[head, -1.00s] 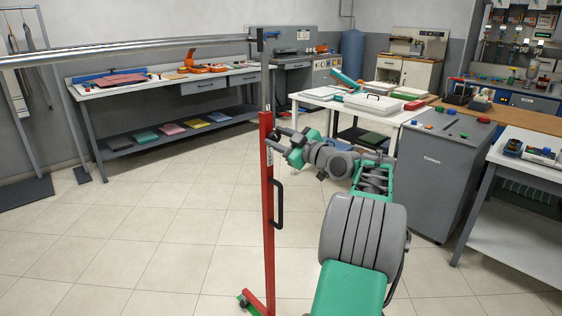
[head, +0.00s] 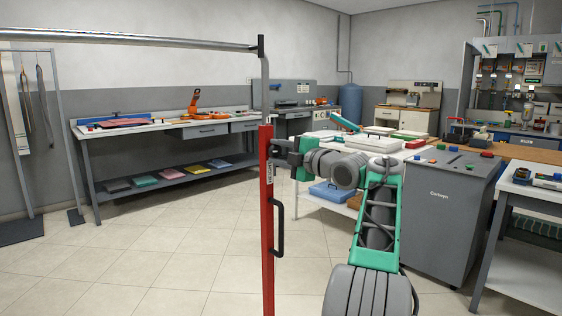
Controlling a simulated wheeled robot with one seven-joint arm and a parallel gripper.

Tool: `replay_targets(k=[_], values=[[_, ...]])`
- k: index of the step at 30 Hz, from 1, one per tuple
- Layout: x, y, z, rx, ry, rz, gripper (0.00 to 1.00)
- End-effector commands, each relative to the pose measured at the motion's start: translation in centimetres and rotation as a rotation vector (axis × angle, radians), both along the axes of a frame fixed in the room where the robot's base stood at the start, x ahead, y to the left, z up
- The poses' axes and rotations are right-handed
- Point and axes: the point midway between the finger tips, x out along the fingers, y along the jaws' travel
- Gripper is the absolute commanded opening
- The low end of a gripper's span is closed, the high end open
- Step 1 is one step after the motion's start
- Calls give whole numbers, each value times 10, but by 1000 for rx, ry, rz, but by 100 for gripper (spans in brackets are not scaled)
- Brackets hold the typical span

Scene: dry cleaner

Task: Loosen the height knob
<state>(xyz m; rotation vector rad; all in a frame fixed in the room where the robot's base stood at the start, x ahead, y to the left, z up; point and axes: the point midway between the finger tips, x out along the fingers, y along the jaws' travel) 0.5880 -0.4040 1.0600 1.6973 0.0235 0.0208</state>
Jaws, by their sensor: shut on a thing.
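The red upright post (head: 267,225) of a rolling garment rack stands left of my arm, with a grey inner pole (head: 265,95) rising from its top to a metal rail (head: 130,44). My gripper (head: 279,152) is at the post's right side, just below its top. It is shut on the height knob there. The fingers hide most of the knob, so its turn position cannot be told. A black handle (head: 279,230) is fixed to the post below my gripper.
A grey cabinet (head: 440,225) and a white table (head: 330,200) stand to the right, close behind my arm. A long workbench (head: 165,133) with folded cloths on its lower shelf runs along the back left. The tiled floor (head: 130,265) left of the post is clear.

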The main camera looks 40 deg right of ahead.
Motion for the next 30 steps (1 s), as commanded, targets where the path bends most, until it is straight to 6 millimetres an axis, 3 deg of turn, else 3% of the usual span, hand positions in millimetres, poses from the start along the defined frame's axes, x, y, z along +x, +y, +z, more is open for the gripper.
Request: replay_targets(k=[9, 24, 25, 30], values=[[0, 0, -3, -110, 0, 0, 0], [0, 0, -2, -126, -1, 1, 0], [0, 0, -2, -126, -1, 1, 40], [0, 0, -2, -126, -2, 1, 54]])
